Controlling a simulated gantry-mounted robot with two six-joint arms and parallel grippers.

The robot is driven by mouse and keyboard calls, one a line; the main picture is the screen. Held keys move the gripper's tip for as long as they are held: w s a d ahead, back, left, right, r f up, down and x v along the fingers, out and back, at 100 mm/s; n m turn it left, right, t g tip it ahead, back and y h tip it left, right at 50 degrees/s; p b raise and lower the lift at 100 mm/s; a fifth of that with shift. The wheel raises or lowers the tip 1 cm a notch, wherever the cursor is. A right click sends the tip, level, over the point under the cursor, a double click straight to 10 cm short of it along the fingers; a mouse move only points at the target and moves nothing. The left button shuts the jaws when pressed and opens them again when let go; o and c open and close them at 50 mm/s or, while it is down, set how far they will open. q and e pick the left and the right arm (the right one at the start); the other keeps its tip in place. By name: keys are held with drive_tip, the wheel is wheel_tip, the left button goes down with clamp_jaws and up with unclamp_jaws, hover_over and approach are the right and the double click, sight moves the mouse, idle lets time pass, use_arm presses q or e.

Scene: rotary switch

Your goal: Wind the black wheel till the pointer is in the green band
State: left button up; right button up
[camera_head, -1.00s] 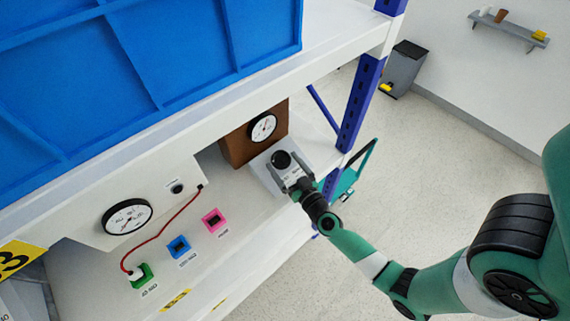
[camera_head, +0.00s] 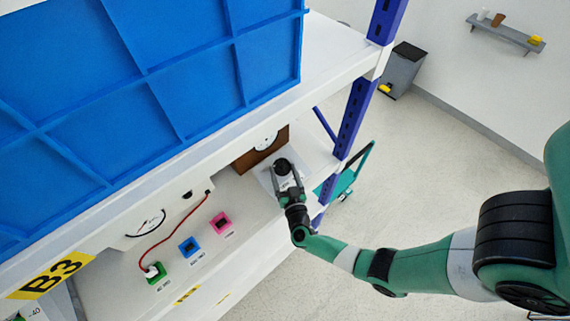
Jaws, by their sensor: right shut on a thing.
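The black wheel (camera_head: 283,166) sits on a small light box (camera_head: 266,180) on the shelf. My right gripper (camera_head: 286,174) is at the wheel, with its fingers on either side, and is shut on it. The gauge (camera_head: 265,141) on the brown panel (camera_head: 246,160) behind the box is partly cut off by the shelf above. Its pointer and any green band are too small to make out. My left gripper is not in view.
A second gauge (camera_head: 146,224) is partly hidden at the left. A red cable runs to the green socket (camera_head: 157,272); blue (camera_head: 189,247) and pink (camera_head: 221,223) sockets stand beside it. The upper shelf edge (camera_head: 215,130) and a blue post (camera_head: 352,115) are close to my right arm.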

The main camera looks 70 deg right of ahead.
drive_tip(key=shift+w+m+g+h, duration=0.1)
drive_tip(key=shift+m+g+h, duration=0.3)
drive_tip(key=shift+m+g, duration=0.35)
drive_tip(key=o, duration=1.2)
drive_tip(key=shift+o, duration=0.2)
drive_tip(key=shift+a, duration=0.1)
drive_tip(key=p+v, duration=0.1)
drive_tip(key=v, duration=1)
drive_tip(key=shift+s+a, duration=0.2)
